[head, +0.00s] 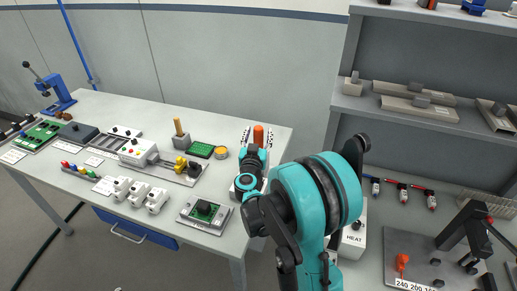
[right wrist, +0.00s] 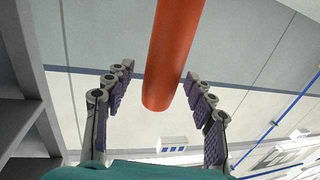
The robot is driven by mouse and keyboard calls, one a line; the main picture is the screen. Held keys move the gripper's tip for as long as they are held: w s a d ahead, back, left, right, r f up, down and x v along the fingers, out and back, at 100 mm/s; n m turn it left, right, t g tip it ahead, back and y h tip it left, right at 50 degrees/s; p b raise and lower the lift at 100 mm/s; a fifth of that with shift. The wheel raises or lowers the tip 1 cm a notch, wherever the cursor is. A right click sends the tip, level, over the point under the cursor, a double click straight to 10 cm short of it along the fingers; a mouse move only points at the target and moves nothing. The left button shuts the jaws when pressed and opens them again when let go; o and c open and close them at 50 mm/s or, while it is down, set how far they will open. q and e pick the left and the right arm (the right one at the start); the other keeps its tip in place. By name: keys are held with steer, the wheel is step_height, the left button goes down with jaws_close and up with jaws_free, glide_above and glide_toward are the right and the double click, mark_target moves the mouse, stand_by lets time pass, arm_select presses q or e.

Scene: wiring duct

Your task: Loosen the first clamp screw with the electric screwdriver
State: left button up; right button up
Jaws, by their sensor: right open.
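An orange-red upright cylinder (head: 258,135), which looks like the screwdriver's handle, stands near the right end of the workbench. It also shows in the right wrist view (right wrist: 171,50), coming down from the top edge between the fingers. My right gripper (head: 252,160) is at this cylinder in the head view and partly covers what lies below it. In the right wrist view my right gripper (right wrist: 158,82) is open, with a finger on each side and gaps to the cylinder. I cannot make out the first clamp screw. My left gripper is not in view.
The workbench (head: 225,149) holds a grey rail with yellow and black parts (head: 182,168), white blocks (head: 139,190) and a green part on a plate (head: 204,211). A grey shelf unit (head: 345,104) stands to the right. My right arm hides part of the space between.

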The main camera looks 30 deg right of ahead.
steer(key=shift+w+d, duration=0.15)
steer(key=shift+w, duration=0.05)
jaws_close()
stand_by(0.3)
step_height(320, 180, up, 18)
steer(key=p, duration=0.7)
steer(key=shift+r, duration=0.1)
